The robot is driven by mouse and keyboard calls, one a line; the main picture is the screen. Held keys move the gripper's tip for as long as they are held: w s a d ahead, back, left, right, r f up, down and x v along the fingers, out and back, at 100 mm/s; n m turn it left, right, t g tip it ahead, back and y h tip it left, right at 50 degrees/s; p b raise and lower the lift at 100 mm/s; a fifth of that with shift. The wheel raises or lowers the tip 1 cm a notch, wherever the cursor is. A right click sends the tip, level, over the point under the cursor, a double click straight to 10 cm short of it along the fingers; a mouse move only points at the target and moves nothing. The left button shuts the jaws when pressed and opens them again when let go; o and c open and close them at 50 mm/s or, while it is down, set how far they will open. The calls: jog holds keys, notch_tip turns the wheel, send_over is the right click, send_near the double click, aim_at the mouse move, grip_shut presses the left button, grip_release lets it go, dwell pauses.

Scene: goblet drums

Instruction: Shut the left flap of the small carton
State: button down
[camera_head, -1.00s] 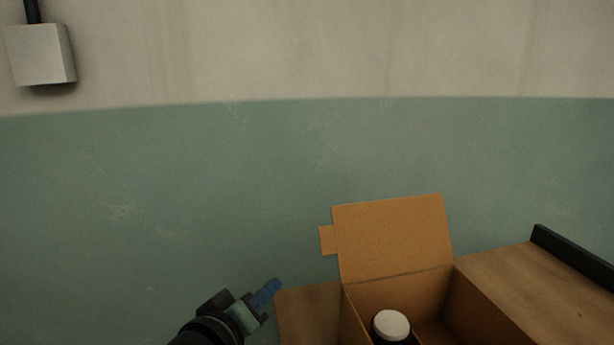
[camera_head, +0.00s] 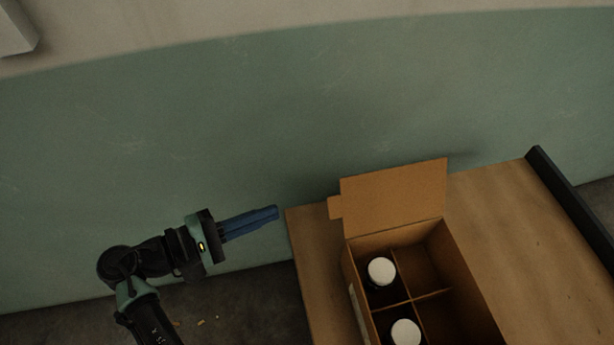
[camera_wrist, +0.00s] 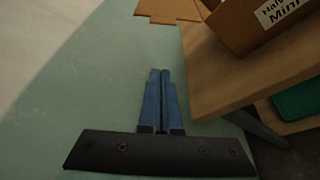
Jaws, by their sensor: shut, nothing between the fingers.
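The small carton (camera_head: 352,290) stands open on a wooden table, with dividers inside. One flap (camera_head: 395,198) with a side tab stands raised at the carton's far end. Part of the carton with a printed label shows at the top right of the wrist view (camera_wrist: 236,28). No flap at the carton's left side can be made out, and its near end is cut off by the frame. My gripper (camera_head: 276,212) is shut and empty, left of the carton and just off the table's left edge. Its blue fingers also show in the wrist view (camera_wrist: 160,75).
Two white-capped bottles (camera_head: 381,271) stand in the carton's left compartments; the right ones look empty. The wooden table (camera_head: 505,215) has bare top to the right and a dark rail (camera_head: 570,195) along its right edge. A green wall stands behind.

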jog(key=w+d+p, duration=0.2)
jog(key=d+p, duration=0.1)
jog(key=d, duration=0.6)
jog(key=shift+r, duration=0.2)
jog(key=shift+w+f+b, duration=0.1)
jog(key=shift+w+b, duration=0.05)
jog(key=shift+b, duration=0.2)
jog(key=shift+d, duration=0.1)
